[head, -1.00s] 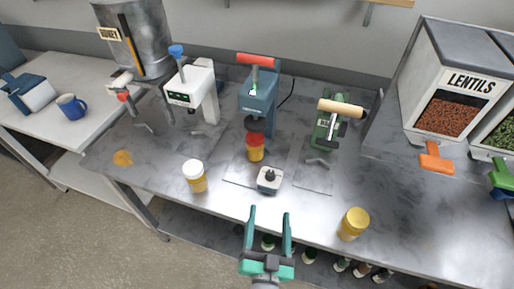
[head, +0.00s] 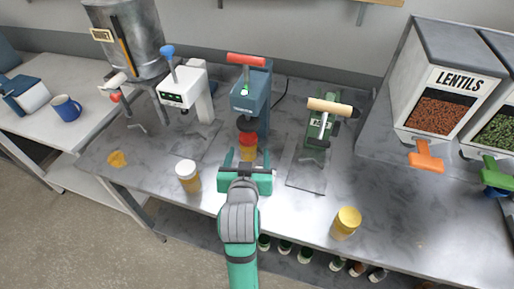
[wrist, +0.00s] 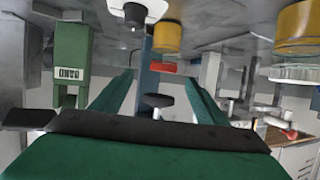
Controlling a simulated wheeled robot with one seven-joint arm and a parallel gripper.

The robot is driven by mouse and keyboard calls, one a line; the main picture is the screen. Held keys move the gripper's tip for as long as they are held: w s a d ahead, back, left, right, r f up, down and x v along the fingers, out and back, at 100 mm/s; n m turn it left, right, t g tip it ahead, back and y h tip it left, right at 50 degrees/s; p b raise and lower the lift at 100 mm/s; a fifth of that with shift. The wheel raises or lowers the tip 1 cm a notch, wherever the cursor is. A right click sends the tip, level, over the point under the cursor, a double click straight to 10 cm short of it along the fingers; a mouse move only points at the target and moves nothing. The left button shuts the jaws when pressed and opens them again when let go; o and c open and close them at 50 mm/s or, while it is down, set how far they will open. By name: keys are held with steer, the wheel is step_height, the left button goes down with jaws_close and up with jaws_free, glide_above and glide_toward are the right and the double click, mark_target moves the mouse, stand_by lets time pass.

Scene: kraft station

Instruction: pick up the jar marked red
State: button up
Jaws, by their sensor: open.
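The jar with the red lid (head: 248,141) and yellow body stands on the bench under the blue press's black head. It shows in the wrist view (wrist: 168,38), which is upside down, with its lid between the lines of my fingers. My gripper (head: 248,157) is open and empty. In the head view its fingers point toward the jar from the front, one to each side; contact cannot be told. My gripper hides the lower part of the jar in the head view.
A white-lidded jar (head: 188,176) stands left of my gripper, and a yellow-lidded jar (head: 346,222) at front right. The blue press (head: 251,95) stands behind the red-lidded jar, between a white device (head: 183,88) and a green press (head: 322,130). A small black-knobbed block shows in the wrist view (wrist: 135,14).

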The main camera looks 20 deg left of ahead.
mark_target(248, 140)
steer(key=x, duration=0.5)
steer(key=shift+w+a+r, duration=0.25)
steer(key=shift+w+a, duration=0.05)
steer(key=shift+w, duration=0.1)
steer(key=shift+f+x, duration=0.15)
steer(key=shift+x, duration=1.15)
steer(key=shift+f+x, duration=0.15)
steer(key=shift+x, duration=1.1)
steer(key=shift+s+a, duration=0.1)
steer(key=shift+s, duration=0.05)
steer(key=c, duration=1.2)
steer(key=shift+r, duration=0.1)
steer(key=c, duration=0.4)
steer(key=shift+o, duration=0.2)
steer(key=shift+r, duration=0.1)
